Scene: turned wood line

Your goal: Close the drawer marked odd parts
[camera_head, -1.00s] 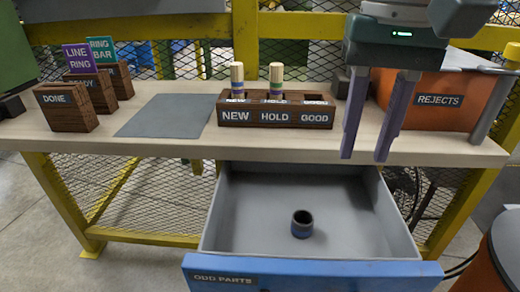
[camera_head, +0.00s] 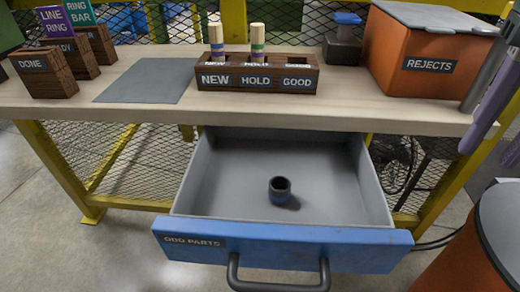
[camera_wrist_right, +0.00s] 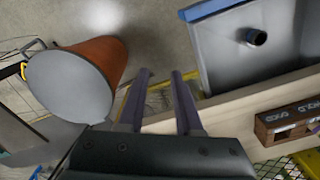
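The drawer marked odd parts (camera_head: 290,245) is pulled well out under the bench. Its front is blue, with a dark label and a dark bar handle (camera_head: 280,282); the inside is grey. A small dark ring-like part with a blue band (camera_head: 280,190) stands inside. The drawer also shows at the upper right of the right wrist view (camera_wrist_right: 225,60). My right gripper (camera_head: 484,130) is at the right edge of the head view, partly cut off, to the right of the drawer and not touching it. In the right wrist view its purple fingers (camera_wrist_right: 160,74) are apart and empty. My left gripper is out of view.
A wooden rack (camera_head: 260,78) holds two pegs on the bench (camera_head: 250,112). An orange rejects bin (camera_head: 405,75) stands at the back right. An orange drum with a grey lid (camera_head: 500,225) stands on the floor right of the drawer. The floor before the handle looks clear.

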